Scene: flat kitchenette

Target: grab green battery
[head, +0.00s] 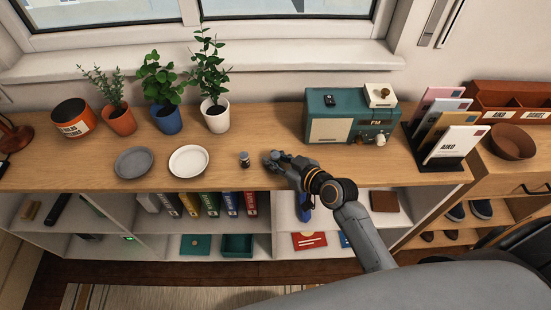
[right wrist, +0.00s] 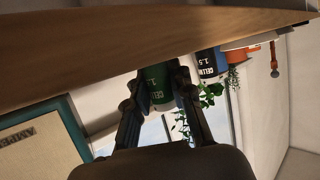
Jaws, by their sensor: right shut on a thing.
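The green battery (right wrist: 160,88), with white "1.5" lettering, is between the fingers of my right gripper in the right wrist view. My right gripper (head: 272,158) is shut on it, low over the wooden top near its front edge in the head view. The fingers hide the battery in the head view. Its end meets the wooden top in the right wrist view; I cannot tell whether it touches. A second, dark battery (head: 244,159) stands upright just left of the gripper; it also shows in the right wrist view (right wrist: 209,62). My left gripper is not in view.
On the wooden top (head: 330,172) are a white plate (head: 188,161), a grey plate (head: 134,162), potted plants (head: 215,112) and an orange pot (head: 74,119). A green radio (head: 340,118) and a card rack (head: 448,150) stand to the right. Shelves lie below.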

